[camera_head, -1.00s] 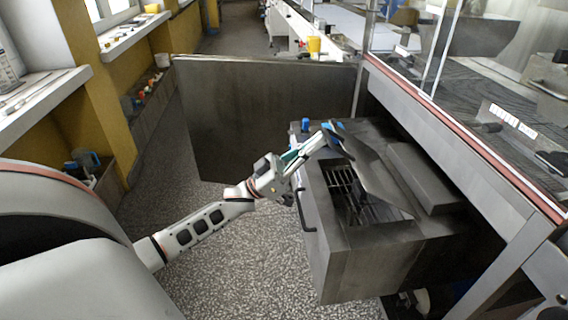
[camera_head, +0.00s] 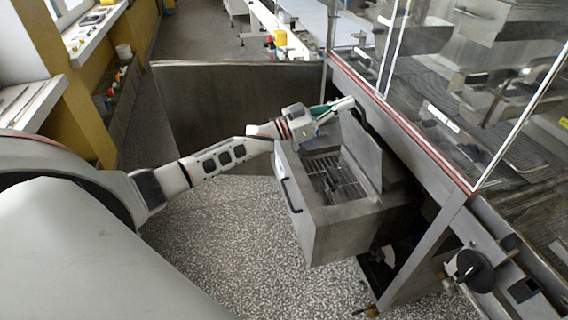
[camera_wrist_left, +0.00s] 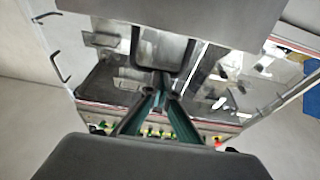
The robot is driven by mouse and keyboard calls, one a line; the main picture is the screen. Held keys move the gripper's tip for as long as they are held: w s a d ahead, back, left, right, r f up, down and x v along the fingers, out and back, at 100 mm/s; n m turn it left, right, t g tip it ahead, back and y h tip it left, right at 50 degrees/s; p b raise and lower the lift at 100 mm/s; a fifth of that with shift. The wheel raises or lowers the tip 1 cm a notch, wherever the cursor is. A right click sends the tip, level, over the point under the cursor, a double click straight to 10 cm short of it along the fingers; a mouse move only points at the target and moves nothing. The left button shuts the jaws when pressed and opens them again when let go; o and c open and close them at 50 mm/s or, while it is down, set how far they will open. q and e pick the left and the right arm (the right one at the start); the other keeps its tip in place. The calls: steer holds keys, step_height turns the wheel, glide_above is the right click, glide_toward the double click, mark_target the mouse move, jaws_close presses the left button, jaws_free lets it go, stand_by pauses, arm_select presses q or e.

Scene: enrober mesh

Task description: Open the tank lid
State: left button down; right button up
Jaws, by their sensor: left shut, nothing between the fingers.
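The tank (camera_head: 335,236) is a grey metal box with a dark handle on its front. Its lid (camera_head: 361,152) stands raised, close to upright, and the opening shows a metal grate (camera_head: 330,178) inside. My left gripper (camera_head: 347,103) is shut and empty at the lid's top edge. In the left wrist view its green fingers (camera_wrist_left: 163,88) come together just below a dark U-shaped handle (camera_wrist_left: 164,65) on a grey metal panel (camera_wrist_left: 215,14). I cannot tell whether the fingers touch the lid. My right gripper is not in view.
A large grey panel (camera_head: 215,110) stands behind the arm. A machine with clear panes and a metal frame (camera_head: 395,115) stands close to the lid on the right. The speckled floor (camera_head: 235,225) left of the tank is clear.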

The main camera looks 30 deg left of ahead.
arm_select(q)
steer(key=x, duration=0.7)
steer(key=shift+w+d, duration=0.25)
steer(key=shift+w, duration=0.05)
steer(key=shift+f, duration=0.1)
